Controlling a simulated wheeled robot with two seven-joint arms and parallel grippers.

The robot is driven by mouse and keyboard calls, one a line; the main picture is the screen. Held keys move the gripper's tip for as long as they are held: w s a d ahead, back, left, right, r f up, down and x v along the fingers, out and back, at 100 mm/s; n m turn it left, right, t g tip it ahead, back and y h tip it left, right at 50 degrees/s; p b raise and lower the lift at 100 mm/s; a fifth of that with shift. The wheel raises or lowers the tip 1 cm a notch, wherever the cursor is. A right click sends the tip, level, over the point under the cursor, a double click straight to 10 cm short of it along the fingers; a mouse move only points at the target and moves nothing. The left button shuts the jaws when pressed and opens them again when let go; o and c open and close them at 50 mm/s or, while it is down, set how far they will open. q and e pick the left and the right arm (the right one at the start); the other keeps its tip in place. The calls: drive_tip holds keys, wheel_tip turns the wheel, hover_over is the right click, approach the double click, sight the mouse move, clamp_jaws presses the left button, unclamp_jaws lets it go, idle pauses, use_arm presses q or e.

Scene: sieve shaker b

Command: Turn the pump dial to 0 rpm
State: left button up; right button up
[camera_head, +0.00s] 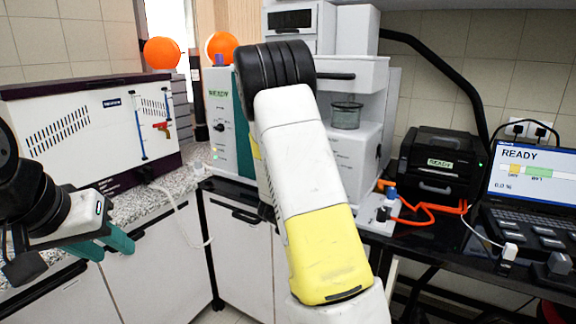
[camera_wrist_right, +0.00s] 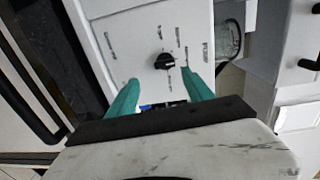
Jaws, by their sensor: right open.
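The pump is a white box with a green READY label (camera_head: 225,120) on the back counter, partly hidden by my right arm in the head view. Its small black dial (camera_head: 219,127) is on the front. In the right wrist view the dial (camera_wrist_right: 165,61) sits on a white panel ringed by small printed marks, too small to read. My right gripper (camera_wrist_right: 163,88) is open, its teal fingers pointing toward the panel on either side below the dial, with nothing between them. In the head view its fingers are hidden. My left gripper (camera_head: 114,255) is open and empty at the left, far from the pump.
A large white instrument (camera_head: 90,125) stands on the left counter. A glass vessel (camera_head: 346,115) sits on a white unit right of my arm. A black box (camera_head: 437,165) with orange tubing and a laptop (camera_head: 530,180) are on the right. A white cable hangs in front of the cabinets.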

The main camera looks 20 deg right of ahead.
drive_tip(key=x, duration=0.8)
drive_tip(key=shift+r+h, duration=0.4)
drive_tip(key=shift+r, duration=0.05)
clamp_jaws()
